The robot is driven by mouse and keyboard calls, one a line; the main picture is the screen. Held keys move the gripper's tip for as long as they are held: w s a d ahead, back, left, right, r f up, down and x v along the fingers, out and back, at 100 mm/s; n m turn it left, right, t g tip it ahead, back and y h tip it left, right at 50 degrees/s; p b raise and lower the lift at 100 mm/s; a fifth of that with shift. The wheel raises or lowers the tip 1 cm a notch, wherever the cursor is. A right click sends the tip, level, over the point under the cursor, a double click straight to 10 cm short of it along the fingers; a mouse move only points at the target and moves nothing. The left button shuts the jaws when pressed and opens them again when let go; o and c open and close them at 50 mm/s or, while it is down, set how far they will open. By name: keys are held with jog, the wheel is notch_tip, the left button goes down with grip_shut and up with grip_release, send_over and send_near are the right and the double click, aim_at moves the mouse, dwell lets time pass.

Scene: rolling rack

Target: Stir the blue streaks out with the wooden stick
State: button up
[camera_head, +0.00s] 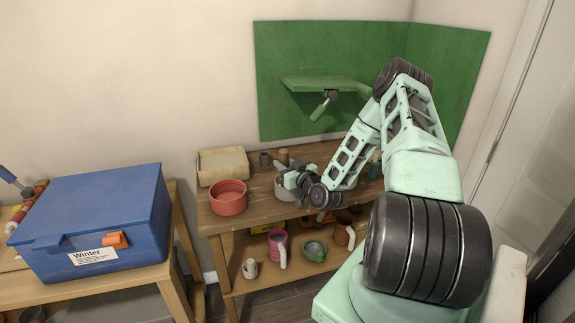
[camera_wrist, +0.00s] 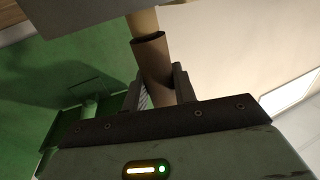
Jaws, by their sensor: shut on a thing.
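My gripper (camera_head: 291,180) is at the grey round pot (camera_head: 281,194) on the wooden bench, partly covering it. In the wrist view, my gripper (camera_wrist: 160,92) is shut on the wooden stick (camera_wrist: 151,58). The stick has a darker brown, thicker part between the fingers and a paler part beyond. A grey surface at the top of the wrist view cuts off the stick's far end. I cannot tell whether the stick is inside the pot. The pot's contents and any blue streaks are hidden.
A red pot (camera_head: 229,197) stands left of the grey pot, with a cream tray (camera_head: 223,166) behind. Small cups (camera_head: 265,160) stand at the back. A green panel (camera_head: 300,60) with a shelf rises behind the bench. A blue box (camera_head: 95,215) sits on another table at left.

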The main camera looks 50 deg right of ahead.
jog(key=shift+s+a, duration=0.1)
jog(key=shift+s, duration=0.8)
jog(key=shift+f, duration=0.1)
jog(key=shift+s+d+b, duration=0.4)
jog(key=shift+s+d, duration=0.05)
jog(key=shift+d, duration=0.3)
jog(key=shift+d, duration=0.1)
jog(key=shift+w+d+b, duration=0.4)
jog(key=shift+w+d, duration=0.05)
jog(key=shift+d, duration=0.25)
jog(key=shift+w, duration=0.1)
